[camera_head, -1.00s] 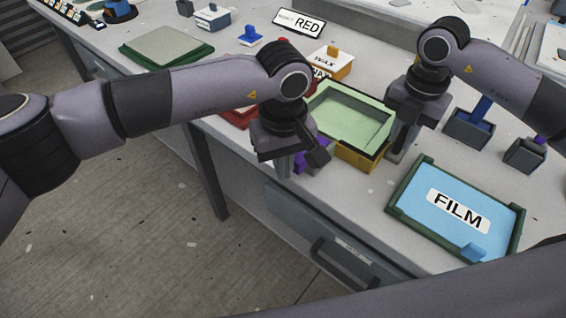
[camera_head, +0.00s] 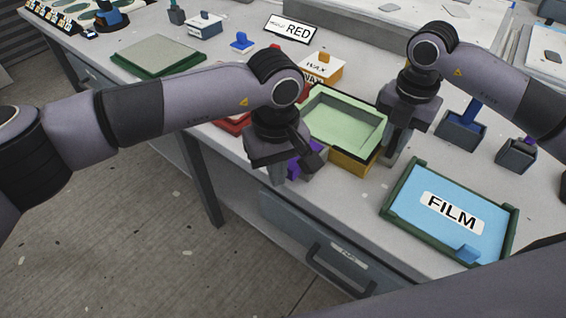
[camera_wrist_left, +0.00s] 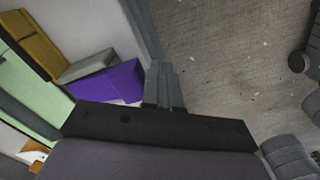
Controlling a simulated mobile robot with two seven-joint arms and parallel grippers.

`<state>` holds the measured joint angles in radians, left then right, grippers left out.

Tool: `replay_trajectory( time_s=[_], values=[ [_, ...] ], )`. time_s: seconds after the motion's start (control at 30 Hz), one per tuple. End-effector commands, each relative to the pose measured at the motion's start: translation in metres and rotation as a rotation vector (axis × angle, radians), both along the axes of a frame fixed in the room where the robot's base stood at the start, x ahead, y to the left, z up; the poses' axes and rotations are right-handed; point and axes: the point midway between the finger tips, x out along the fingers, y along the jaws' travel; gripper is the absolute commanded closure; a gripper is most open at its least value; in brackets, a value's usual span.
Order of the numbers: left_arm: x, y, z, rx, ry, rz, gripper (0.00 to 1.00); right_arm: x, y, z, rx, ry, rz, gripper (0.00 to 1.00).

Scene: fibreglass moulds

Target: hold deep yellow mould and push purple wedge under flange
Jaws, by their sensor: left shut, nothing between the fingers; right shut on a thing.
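The deep yellow mould (camera_head: 350,162) has a pale green top and inside. It stands near the front edge of the bench and its yellow wall (camera_wrist_left: 36,45) shows in the left wrist view. The purple wedge (camera_head: 296,167) lies left of the mould, partly hidden by my left gripper. In the left wrist view the wedge (camera_wrist_left: 112,82) points toward the mould, with a grey piece (camera_wrist_left: 88,64) alongside. My left gripper (camera_head: 279,178) is shut and empty at the wedge's outer end; contact is unclear. My right gripper (camera_head: 389,158) is shut on the mould's right side.
A blue FILM tray (camera_head: 425,230) with a green rim lies at the right front. Grey holders (camera_head: 460,137) stand behind it. The bench edge is close to my left gripper.

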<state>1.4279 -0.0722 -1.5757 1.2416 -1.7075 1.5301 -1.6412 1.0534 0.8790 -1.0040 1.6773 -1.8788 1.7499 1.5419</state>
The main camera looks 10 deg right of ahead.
Motion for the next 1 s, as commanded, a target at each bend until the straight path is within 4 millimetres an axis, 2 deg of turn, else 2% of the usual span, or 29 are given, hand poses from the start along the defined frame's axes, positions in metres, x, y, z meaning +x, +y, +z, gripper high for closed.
replay_trajectory(
  time_s=[1.0],
  values=[
    [0.0084,-0.0099,0.0001,0.000,0.000,0.000,1.00,0.0003,-0.0002,0.0008,0.000,-0.001,0.000,1.00]
  ],
)
